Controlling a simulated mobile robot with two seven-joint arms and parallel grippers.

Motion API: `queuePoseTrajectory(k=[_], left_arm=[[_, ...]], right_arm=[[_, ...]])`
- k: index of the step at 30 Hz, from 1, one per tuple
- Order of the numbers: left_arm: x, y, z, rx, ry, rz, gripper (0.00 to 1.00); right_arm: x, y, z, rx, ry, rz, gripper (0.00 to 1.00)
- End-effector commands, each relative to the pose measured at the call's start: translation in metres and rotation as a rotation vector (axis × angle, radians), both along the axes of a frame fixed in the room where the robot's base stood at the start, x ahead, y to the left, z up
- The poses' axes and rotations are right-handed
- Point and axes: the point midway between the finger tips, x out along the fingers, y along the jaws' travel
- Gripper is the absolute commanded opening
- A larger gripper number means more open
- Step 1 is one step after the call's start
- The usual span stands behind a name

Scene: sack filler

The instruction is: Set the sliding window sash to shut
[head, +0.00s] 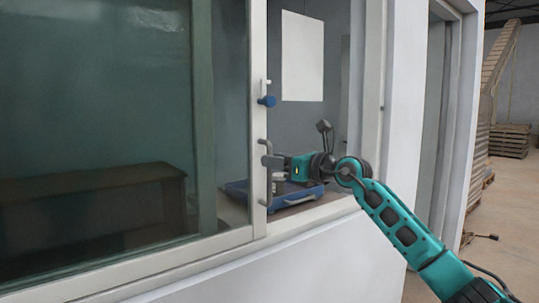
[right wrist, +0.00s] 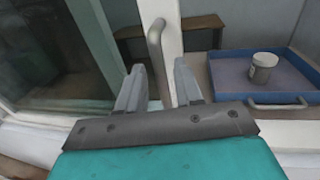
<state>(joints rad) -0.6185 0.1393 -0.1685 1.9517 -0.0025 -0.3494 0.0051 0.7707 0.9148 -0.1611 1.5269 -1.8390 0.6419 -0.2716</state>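The sliding window sash (head: 257,60) has a white frame and dark green glass. It stands open, with a wide gap between its right edge and the white jamb (head: 372,90). My right gripper (head: 268,162) is at the handle in the head view. In the right wrist view its two fingers (right wrist: 158,88) are apart, with the handle (right wrist: 155,45) showing between them; whether they touch it I cannot tell. My left gripper is not in view.
Inside the opening, a blue tray (head: 236,189) with a small container (right wrist: 264,66) lies on the counter behind the sill. A brown bench (head: 95,205) shows behind the glass. A doorway and stacked pallets (head: 510,140) are to the right.

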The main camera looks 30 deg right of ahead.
Motion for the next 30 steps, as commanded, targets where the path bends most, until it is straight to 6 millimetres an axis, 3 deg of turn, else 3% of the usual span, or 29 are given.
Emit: queuePoseTrajectory(k=[6,17,27,30], left_arm=[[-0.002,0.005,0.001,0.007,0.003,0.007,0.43],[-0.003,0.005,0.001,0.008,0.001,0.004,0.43],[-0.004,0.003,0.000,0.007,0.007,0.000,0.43],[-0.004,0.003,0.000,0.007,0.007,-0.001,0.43]], right_arm=[[0.021,0.006,0.001,0.001,-0.001,-0.001,0.35],[0.025,0.007,0.000,-0.001,0.000,0.000,0.35],[0.025,0.007,0.000,0.000,0.000,-0.001,0.03],[0.025,0.007,0.000,0.000,0.000,-0.001,0.00]])
